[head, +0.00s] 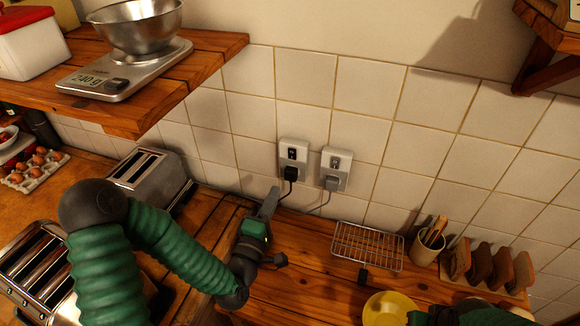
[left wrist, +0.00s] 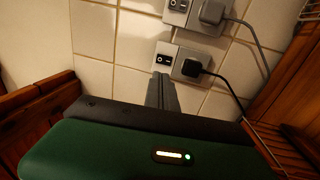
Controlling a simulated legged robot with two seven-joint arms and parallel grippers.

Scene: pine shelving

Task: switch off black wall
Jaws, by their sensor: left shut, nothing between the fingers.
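Two grey wall sockets with rocker switches are side by side on the tiles. The left socket (head: 293,153) holds a black plug (head: 291,174), and its black switch (head: 292,154) is above the plug. The right socket (head: 336,163) holds a grey plug (head: 332,184). My left gripper (head: 269,203) is shut and empty, below and left of the black plug's socket. In the left wrist view its closed fingers (left wrist: 162,90) point at that socket's switch (left wrist: 164,60), with a gap that I cannot measure. The black plug (left wrist: 191,67) shows beside the switch.
A toaster (head: 151,176) stands left of my left gripper. A wooden shelf (head: 205,50) with a scale (head: 125,70) and metal bowl overhangs at upper left. A wire rack (head: 367,246) and utensil cup (head: 427,246) stand right. Part of my right arm shows at the bottom edge.

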